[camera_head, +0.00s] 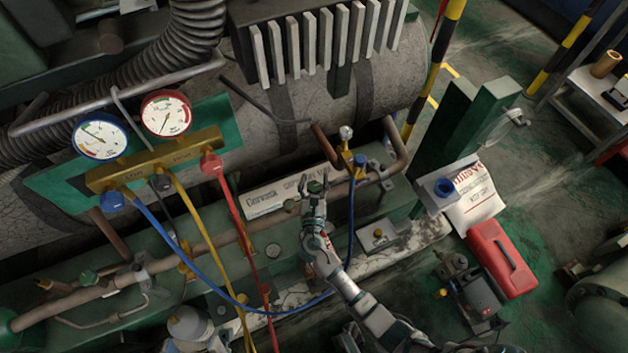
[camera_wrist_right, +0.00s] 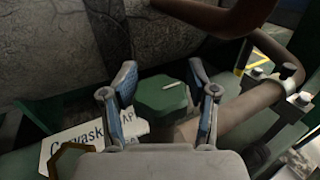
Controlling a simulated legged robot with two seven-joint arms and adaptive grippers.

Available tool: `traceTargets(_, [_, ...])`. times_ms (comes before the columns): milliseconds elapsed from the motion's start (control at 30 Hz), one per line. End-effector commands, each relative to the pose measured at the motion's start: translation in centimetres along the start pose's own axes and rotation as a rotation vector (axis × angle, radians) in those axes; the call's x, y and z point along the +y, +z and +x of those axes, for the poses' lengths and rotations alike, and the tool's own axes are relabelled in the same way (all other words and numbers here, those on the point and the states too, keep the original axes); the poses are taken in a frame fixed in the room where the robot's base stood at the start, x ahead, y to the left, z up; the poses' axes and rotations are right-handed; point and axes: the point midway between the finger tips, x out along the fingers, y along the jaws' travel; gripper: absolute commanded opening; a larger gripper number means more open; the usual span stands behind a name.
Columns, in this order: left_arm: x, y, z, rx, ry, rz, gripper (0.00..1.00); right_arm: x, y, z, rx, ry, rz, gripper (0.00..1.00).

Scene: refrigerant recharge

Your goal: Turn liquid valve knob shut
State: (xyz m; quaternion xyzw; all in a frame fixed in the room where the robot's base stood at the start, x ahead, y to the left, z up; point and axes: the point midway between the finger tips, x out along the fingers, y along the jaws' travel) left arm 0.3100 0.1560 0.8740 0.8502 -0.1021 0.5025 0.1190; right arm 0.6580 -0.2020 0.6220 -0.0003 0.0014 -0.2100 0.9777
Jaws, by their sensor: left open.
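A green six-sided knob (camera_head: 316,187) with a short white mark sits on the brown pipework in the middle of the head view. In the right wrist view the knob (camera_wrist_right: 162,96) is between the two fingers of my right gripper (camera_wrist_right: 163,95). A narrow gap seems to show on each side, so the gripper looks open around it. In the head view my right gripper (camera_head: 314,196) reaches the knob from below. My left gripper (camera_head: 188,328) is low at the bottom left, apart from the knob and partly cut off; its fingers are hard to make out.
A gauge manifold (camera_head: 155,160) with a blue and a red dial stands at left. Its blue (camera_head: 190,262), yellow and red hoses hang nearby. The blue hose loops below my right arm to a fitting (camera_head: 360,160). A red toolbox (camera_head: 502,258) lies at right.

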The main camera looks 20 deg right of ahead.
Motion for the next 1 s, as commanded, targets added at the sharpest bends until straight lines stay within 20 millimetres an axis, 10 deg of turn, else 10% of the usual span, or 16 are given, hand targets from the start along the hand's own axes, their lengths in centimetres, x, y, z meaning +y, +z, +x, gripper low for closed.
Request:
traceTargets(233, [0.0,-0.4,0.0,0.004,-0.003,0.001,0.7,0.0,0.0,-1.3,0.0,0.0,0.0,0.57])
traceTargets(700, [0.1,-0.3,0.0,0.002,0.0,0.0,0.7,0.1,-0.2,-10.7,0.003,0.001,0.0,0.57])
traceTargets(1000, [0.1,-0.3,0.0,0.002,0.0,0.0,0.7,0.1,-0.1,-12.1,0.001,-0.001,-0.001,0.57])
